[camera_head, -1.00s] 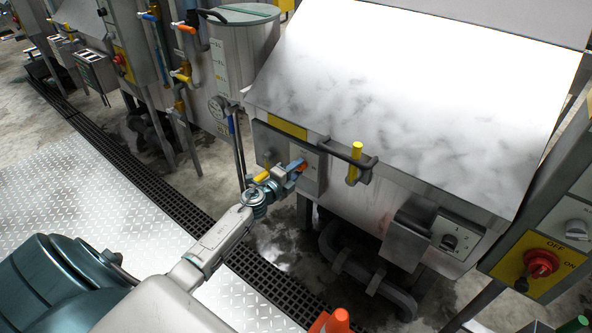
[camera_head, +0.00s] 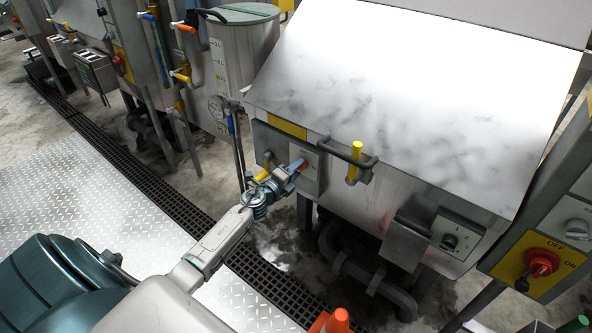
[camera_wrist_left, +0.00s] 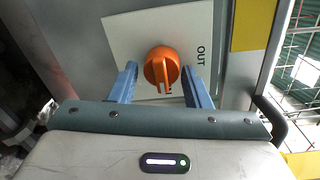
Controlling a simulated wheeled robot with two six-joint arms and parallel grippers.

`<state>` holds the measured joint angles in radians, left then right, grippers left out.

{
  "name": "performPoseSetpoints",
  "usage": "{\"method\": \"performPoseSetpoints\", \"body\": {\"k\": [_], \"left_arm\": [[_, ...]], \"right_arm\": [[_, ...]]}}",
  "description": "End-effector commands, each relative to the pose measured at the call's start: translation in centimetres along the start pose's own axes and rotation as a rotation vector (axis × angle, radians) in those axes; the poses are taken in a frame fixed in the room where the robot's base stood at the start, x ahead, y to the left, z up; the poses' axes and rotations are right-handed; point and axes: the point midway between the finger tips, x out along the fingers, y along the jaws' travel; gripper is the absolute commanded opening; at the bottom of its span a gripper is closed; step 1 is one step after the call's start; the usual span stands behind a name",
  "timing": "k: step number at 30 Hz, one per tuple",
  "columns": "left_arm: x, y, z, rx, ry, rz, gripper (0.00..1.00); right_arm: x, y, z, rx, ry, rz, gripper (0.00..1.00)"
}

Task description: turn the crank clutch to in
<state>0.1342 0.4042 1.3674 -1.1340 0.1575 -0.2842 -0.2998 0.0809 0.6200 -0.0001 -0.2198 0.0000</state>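The crank clutch is an orange round knob (camera_wrist_left: 162,67) with a raised ridge, on a pale plate (camera_wrist_left: 128,38) marked OUT at its right in the left wrist view. Lettering below the knob is mostly hidden by it and the gripper. The ridge points down toward my gripper in that view. My left gripper (camera_wrist_left: 160,88) is open, with one blue finger on each side of the knob and gaps visible between them. In the head view my left gripper (camera_head: 291,172) is at the machine's front panel, partly covering the orange knob (camera_head: 303,168). My right gripper is not in view.
A yellow-handled crank (camera_head: 355,160) sticks out just right of the knob. A yellow handle (camera_head: 262,175) is close to its left. A switch box (camera_head: 450,238) and a red rotary switch (camera_head: 541,263) are farther right. A floor grating (camera_head: 170,195) runs below.

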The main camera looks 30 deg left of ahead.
Motion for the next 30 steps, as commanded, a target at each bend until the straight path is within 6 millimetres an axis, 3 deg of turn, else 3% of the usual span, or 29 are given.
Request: {"method": "performPoseSetpoints", "body": {"k": [10, 14, 30], "left_arm": [[0.0, -0.1, 0.0, -0.001, -0.001, -0.002, 0.56], [-0.9, 0.1, 0.1, 0.0, 0.0, 0.0, 0.56], [-9.6, 0.3, 0.0, 0.002, 0.0, -0.001, 0.56]], "right_arm": [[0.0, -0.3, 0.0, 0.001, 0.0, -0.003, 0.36], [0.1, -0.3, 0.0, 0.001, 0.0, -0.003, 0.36], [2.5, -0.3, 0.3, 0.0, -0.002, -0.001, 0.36]]}}
